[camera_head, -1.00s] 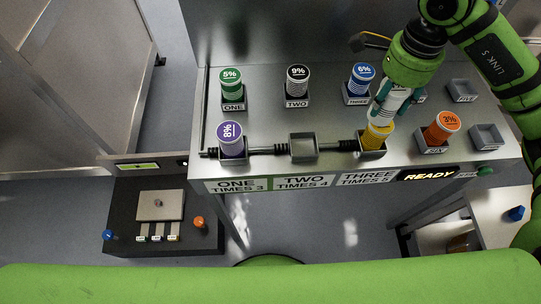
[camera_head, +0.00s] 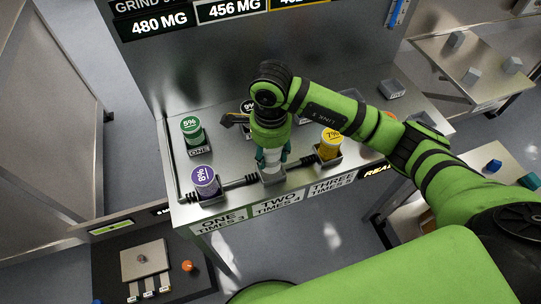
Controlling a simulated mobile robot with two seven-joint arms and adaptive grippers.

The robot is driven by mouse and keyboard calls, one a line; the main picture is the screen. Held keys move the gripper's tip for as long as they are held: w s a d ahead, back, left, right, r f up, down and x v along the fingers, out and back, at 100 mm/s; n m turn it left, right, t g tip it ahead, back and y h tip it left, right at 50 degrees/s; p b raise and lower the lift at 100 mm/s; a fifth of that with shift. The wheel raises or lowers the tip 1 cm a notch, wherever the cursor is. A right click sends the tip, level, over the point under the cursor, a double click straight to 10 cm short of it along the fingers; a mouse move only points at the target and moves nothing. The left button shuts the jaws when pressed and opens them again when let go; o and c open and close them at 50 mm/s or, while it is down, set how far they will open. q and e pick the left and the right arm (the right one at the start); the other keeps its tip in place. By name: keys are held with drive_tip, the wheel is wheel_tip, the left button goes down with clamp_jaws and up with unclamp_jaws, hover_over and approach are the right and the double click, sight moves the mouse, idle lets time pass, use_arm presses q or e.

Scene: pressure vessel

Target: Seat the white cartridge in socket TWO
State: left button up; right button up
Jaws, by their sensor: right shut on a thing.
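My right gripper (camera_head: 272,160) points down over the middle front socket, the one above the TWO TIMES 4 label. Its teal fingers are shut on a pale thing, which looks like the white cartridge (camera_head: 271,157), mostly hidden between them. Socket TWO (camera_head: 272,177) is right below the fingertips, its inside hidden. I cannot tell whether the cartridge's bottom is in the socket or just above it. A purple 8% cartridge (camera_head: 205,181) stands in socket ONE, and a yellow 7% cartridge (camera_head: 330,143) stands in socket THREE. My left gripper is not in view.
A green 5% cartridge (camera_head: 192,129) stands in the back holder ONE. A dark 9% cartridge (camera_head: 247,105) behind it is partly hidden by my arm. My right arm covers much of the bench's right side. An empty grey holder (camera_head: 392,89) is at the back right.

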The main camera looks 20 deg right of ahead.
sight(271, 162)
wheel_tip(271, 162, down, 3)
drive_tip(key=shift+f+p, duration=0.2)
drive_tip(key=shift+p, duration=0.75)
drive_tip(key=shift+f, duration=0.25)
drive_tip(key=shift+f, duration=0.1)
drive_tip(key=shift+f, duration=0.15)
drive_tip(key=o, duration=1.4)
